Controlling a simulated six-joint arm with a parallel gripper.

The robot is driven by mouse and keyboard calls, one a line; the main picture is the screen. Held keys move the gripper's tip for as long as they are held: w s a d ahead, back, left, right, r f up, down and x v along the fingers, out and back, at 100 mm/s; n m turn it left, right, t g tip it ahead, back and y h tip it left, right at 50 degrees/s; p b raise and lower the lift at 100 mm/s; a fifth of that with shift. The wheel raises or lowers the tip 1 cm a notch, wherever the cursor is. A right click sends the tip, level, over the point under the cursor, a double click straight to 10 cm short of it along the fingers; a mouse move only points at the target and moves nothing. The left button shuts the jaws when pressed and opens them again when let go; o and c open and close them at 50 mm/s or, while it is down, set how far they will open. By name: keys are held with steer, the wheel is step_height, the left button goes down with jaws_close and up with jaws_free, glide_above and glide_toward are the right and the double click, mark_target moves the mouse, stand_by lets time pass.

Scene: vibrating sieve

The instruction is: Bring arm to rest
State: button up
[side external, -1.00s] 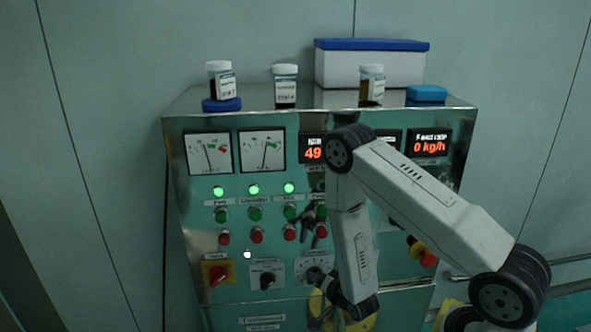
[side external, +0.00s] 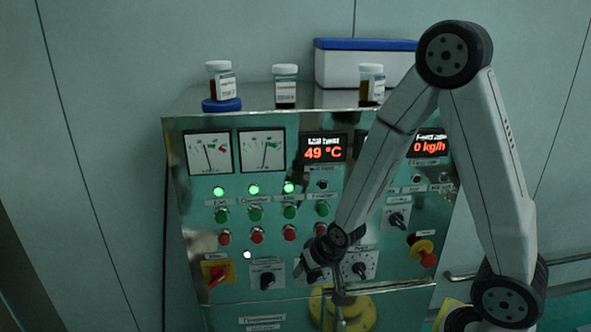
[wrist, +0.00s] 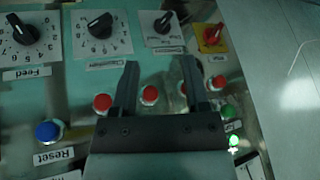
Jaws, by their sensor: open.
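My gripper (side external: 306,268) hangs in front of the lower part of the control panel (side external: 285,292) in the side view, beside the dark selector knobs. In the wrist view its two fingers (wrist: 160,66) stand apart with nothing held between them. A red button (wrist: 149,95) shows in the gap between the fingers, and another red button (wrist: 102,103) lies just left of the left finger. I cannot tell how far the fingertips are from the panel. My arm is bent, with its elbow high at the right of the side view.
A red-and-yellow switch (side external: 216,272) sits at lower left, and a red-and-yellow stop button (side external: 422,252) at right. Jars (side external: 286,85) and a blue-lidded box (side external: 340,68) stand on the cabinet top. A round yellow base (side external: 358,312) is below the gripper. Free wall lies left.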

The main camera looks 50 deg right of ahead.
steer(key=s+a+r+n+g, duration=0.2)
steer(key=s+r+n+g, duration=0.1)
steer(key=s+r, duration=0.3)
steer(key=shift+s+n+y, duration=0.3)
steer(key=shift+s+n, duration=0.45)
steer(key=shift+n, duration=0.15)
steer(key=shift+a, duration=0.1)
